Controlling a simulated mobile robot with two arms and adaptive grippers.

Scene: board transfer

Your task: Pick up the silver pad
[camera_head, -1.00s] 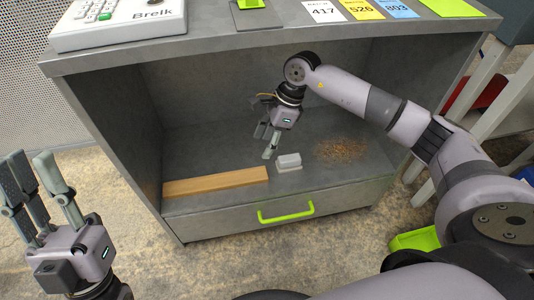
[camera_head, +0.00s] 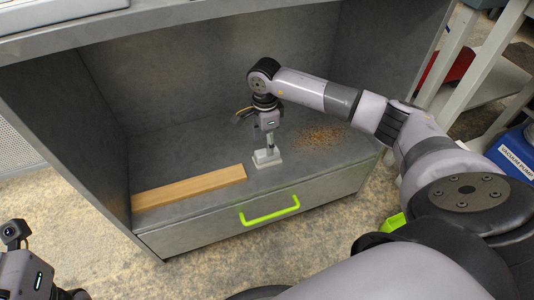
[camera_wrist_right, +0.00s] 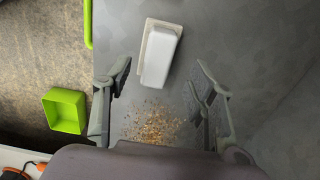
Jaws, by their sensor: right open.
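The silver pad (camera_head: 267,158) looks like a small pale grey-white block on a thin base. It lies on the grey shelf floor inside the cabinet, right of a wooden strip. My right gripper (camera_head: 269,140) points down just above it. In the right wrist view, the pad (camera_wrist_right: 160,52) lies ahead of the open fingers of the right gripper (camera_wrist_right: 163,78), which are spread wide with nothing between their tips. In the head view, the gripper hides part of the pad's top. My left gripper (camera_head: 24,272) shows only partly at the bottom left; its fingers cannot be made out.
The wooden strip (camera_head: 190,187) lies on the shelf left of the pad. Brown crumbs (camera_head: 320,137) are scattered to the right. A drawer with a green handle (camera_head: 269,209) is below the shelf front. A green bin (camera_wrist_right: 64,110) stands on the floor. Cabinet walls enclose both sides.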

